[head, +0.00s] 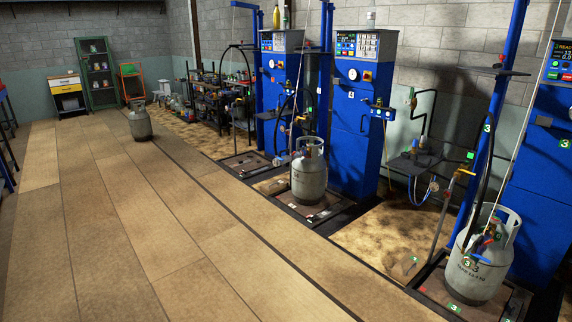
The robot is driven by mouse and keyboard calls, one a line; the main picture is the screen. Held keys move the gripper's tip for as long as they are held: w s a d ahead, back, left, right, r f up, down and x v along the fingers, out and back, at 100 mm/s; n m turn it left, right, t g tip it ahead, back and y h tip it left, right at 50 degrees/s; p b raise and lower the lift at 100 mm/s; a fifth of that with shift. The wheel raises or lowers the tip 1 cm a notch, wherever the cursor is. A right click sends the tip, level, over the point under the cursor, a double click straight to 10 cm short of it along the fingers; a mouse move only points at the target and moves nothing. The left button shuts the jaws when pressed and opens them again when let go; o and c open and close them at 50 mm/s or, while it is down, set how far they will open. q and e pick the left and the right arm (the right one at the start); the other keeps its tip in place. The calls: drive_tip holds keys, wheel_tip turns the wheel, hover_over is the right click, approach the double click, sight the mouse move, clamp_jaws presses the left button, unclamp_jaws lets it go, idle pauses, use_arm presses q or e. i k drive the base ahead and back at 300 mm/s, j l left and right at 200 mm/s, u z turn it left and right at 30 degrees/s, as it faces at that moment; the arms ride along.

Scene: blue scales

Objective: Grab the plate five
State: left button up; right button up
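I cannot make out a number five on any plate. A low scale plate (247,163) lies at the foot of the farthest blue scale (278,90) and looks empty. The middle blue scale (357,115) has a small label that looks like a 4. A grey gas cylinder (309,174) stands upright on its plate (318,212). The near right blue scale (545,165) has green 3 labels, and a grey cylinder (478,262) stands on its plate (440,289). Neither of my grippers shows in this view.
Another grey cylinder (140,123) stands alone on the plank floor (130,220), which is otherwise clear at left and centre. Blue posts, hoses and a pipe stand (440,215) rise along the right. A cluttered rack (217,98), green shelf (98,72) and small cabinet (68,92) stand farther back.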

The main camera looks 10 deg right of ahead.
sight(241, 162)
drive_tip(key=i+u, duration=0.25)
drive_tip(key=i, duration=6.35)
drive_tip(key=i+j+z, duration=0.15)
drive_tip(key=i, duration=0.25)
drive_tip(key=i+z, duration=0.15)
drive_tip(key=i, duration=0.3)
drive_tip(key=i+j+z, duration=0.15)
drive_tip(key=i, duration=0.25)
drive_tip(key=i+j+z, duration=0.15)
drive_tip(key=i+z, duration=0.15)
drive_tip(key=z, duration=0.15)
drive_tip(key=i+j+z, duration=0.25)
drive_tip(key=z, duration=0.15)
drive_tip(key=i+j+z, duration=0.2)
drive_tip(key=j+z, duration=0.25)
drive_tip(key=i+j+z, duration=0.2)
drive_tip(key=z, duration=0.2)
drive_tip(key=j+z, duration=0.45)
drive_tip(key=i+j, duration=0.05)
drive_tip(key=j, duration=0.05)
